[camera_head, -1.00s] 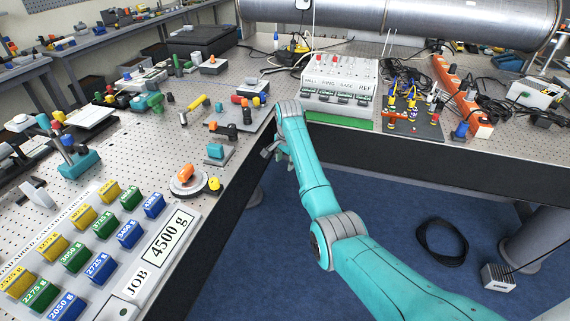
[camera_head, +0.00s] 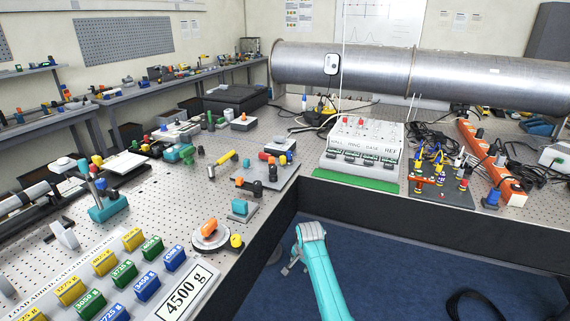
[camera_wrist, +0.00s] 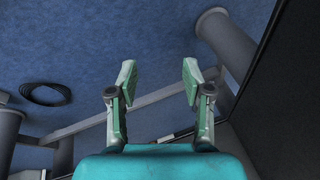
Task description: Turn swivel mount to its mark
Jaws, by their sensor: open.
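A round pale disc with an orange block on top (camera_head: 209,228), which looks like the swivel mount, sits near the inner edge of the left bench. A mark on it is too small to make out. My gripper (camera_head: 288,267) is off the bench edge, to the right of the mount and apart from it, over the blue floor. In the wrist view my gripper (camera_wrist: 160,76) has its two green-padded fingers spread with nothing between them.
A yellow-topped knob (camera_head: 236,241) stands right beside the mount. A teal block (camera_head: 239,207) on a grey plate is just behind it. The load block rack with the 4500 g card (camera_head: 187,296) lies in front. A white switch box (camera_head: 362,146) stands at the corner.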

